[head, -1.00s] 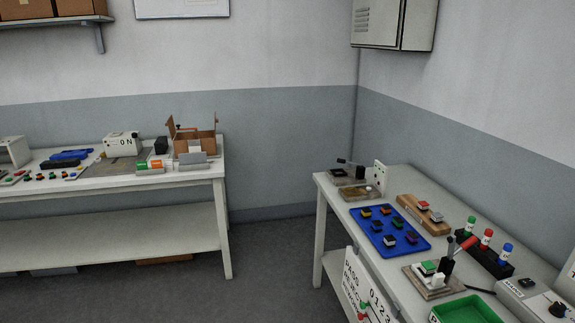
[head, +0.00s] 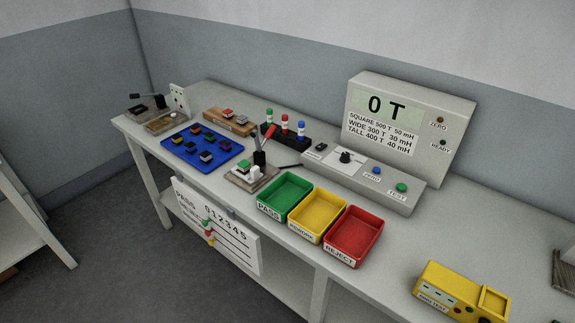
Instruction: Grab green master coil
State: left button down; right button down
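A black rack (head: 285,140) on the bench holds three upright cylinders with white bands. The green one, which looks like the green master coil (head: 269,116), stands at the left end. The red one (head: 284,124) is in the middle and the blue one (head: 301,130) at the right end. The lower part of the green cylinder is hidden in or behind the rack and a nearby red handle. Neither of my grippers is in view.
A clamp fixture with a red handle (head: 268,137) stands just in front of the rack. Near it are a blue tray (head: 175,148) of small parts, a wooden block (head: 230,121), green, yellow and red bins (head: 355,240), and a tester (head: 410,125).

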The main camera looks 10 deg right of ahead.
aim_at(243, 167)
jog(key=j+z, duration=0.1)
jog(key=z, duration=1.35)
jog(key=j+z, duration=0.7)
jog(key=j, duration=0.15)
jog(key=k+j+z, duration=0.15)
jog(key=j+z, duration=0.15)
jog(key=k+j+z, duration=0.15)
jog(key=j+z, duration=0.2)
jog(key=j, duration=0.15)
jog(key=k+j+z, duration=0.2)
jog(key=j+z, duration=0.15)
